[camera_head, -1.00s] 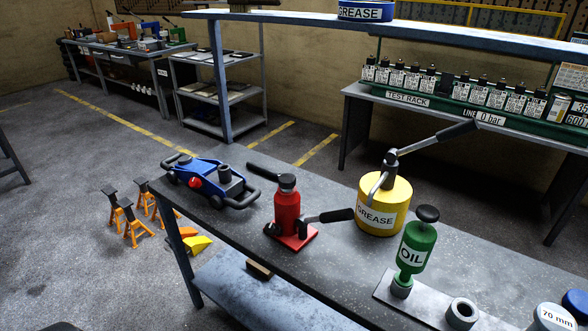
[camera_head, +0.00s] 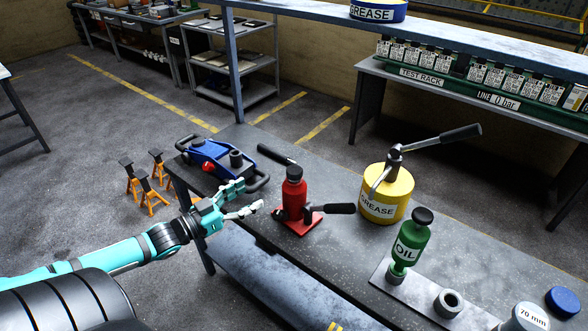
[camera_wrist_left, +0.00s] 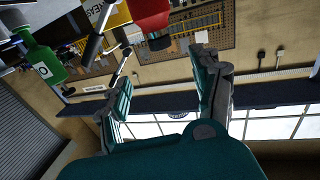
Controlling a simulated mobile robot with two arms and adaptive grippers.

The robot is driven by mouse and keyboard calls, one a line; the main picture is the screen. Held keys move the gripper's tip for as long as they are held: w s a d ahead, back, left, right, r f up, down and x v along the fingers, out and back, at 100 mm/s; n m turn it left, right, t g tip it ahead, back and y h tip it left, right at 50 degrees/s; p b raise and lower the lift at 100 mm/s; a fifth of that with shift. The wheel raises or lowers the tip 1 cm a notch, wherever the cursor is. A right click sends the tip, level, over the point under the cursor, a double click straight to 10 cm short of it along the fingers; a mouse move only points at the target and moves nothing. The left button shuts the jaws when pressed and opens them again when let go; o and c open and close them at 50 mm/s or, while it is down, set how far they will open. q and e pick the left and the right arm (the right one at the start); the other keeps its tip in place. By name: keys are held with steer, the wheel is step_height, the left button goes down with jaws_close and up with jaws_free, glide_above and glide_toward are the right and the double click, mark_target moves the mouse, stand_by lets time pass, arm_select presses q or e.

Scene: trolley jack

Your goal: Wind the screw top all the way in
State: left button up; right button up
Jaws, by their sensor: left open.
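The red bottle jack (camera_head: 293,195) stands upright on its red base plate on the dark bench, with a dark round screw top (camera_head: 295,172) at its upper end. In the left wrist view the jack (camera_wrist_left: 150,14) appears upside down at the upper edge, its dark top (camera_wrist_left: 160,42) pointing down the picture. My left gripper (camera_head: 252,197) is open and empty, to the left of the jack and apart from it. Its two spread fingers also show in the left wrist view (camera_wrist_left: 165,88). My right gripper is not in view.
A blue trolley jack (camera_head: 212,155) lies behind my left gripper. A black-gripped lever (camera_head: 330,209) sticks out right of the red jack. A yellow grease can (camera_head: 388,195) and a green oil bottle (camera_head: 410,240) stand further right. Orange axle stands (camera_head: 150,190) are on the floor.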

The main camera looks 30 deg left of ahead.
mark_target(294, 169)
arm_select(q)
steer(key=p+x, duration=0.1)
steer(key=x, duration=1.4)
steer(key=shift+w+d, duration=0.1)
steer(key=shift+w, duration=0.15)
steer(key=c, duration=1.2)
steer(key=m+g+h+b, duration=0.1)
steer(key=h+b, duration=0.1)
steer(key=m+h+b, duration=0.2)
steer(key=b, duration=0.1)
steer(key=shift+w+f+g+b, duration=0.1)
steer(key=shift+f+g+b, duration=0.2)
steer(key=shift+g, duration=0.1)
steer(key=shift+r+m+g+h+b, duration=0.15)
steer(key=shift+m+g+h+b, duration=0.65)
steer(key=shift+h+b, duration=0.3)
steer(key=shift+r+m+g+h+b, duration=0.1)
steer(key=shift+m+g+h+b, duration=0.25)
steer(key=shift+m+g+h, duration=0.35)
